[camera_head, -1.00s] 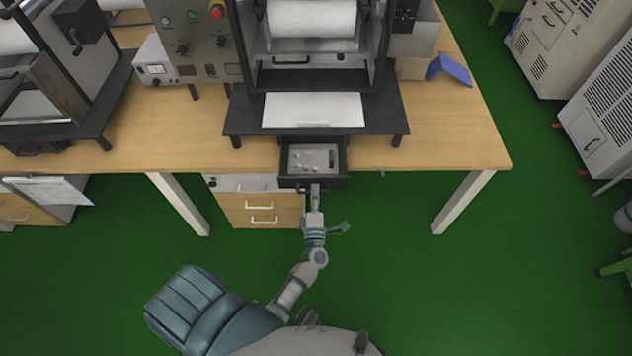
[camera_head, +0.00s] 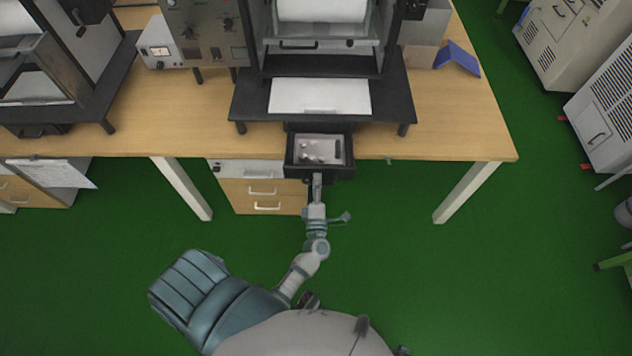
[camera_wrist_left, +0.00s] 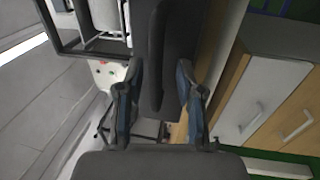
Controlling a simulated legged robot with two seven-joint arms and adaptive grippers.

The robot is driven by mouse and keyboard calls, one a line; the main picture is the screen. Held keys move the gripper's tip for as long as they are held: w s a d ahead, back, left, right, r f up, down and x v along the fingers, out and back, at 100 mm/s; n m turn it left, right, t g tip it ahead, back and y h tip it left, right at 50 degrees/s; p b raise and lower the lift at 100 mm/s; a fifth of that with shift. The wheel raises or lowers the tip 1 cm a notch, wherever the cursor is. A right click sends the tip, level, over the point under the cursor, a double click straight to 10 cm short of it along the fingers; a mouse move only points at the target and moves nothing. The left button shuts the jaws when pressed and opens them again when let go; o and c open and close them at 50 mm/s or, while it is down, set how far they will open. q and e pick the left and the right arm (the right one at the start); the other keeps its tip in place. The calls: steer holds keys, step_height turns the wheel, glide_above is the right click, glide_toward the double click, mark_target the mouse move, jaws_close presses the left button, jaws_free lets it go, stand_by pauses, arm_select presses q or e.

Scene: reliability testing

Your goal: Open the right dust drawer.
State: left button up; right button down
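The right dust drawer (camera_head: 293,160) is a dark, shallow box under the black machine base. In the head view it is pulled out past the table edge, and its light tray with small bits inside shows from above. My left gripper (camera_head: 317,179) is at the drawer's front. In the left wrist view its two fingers (camera_wrist_left: 159,88) stand apart on either side of the dark drawer handle (camera_wrist_left: 157,60). Gaps show between the handle and both fingers. The dark drawer front (camera_wrist_left: 184,35) is behind the handle. My right gripper is not in view.
The wooden table (camera_head: 455,125) carries the machine on its black base (camera_head: 390,100). A wooden cabinet with white handles (camera_head: 255,198) stands below, left of my left gripper. A blue folded object (camera_head: 457,58) lies at the back right. Green floor in front is clear.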

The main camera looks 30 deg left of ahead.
arm_select(q)
steer(key=v, duration=1.1)
steer(key=shift+s+f, duration=0.2)
steer(key=shift+s, duration=0.15)
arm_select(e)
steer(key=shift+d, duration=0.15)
arm_select(q)
steer(key=shift+d, duration=0.2)
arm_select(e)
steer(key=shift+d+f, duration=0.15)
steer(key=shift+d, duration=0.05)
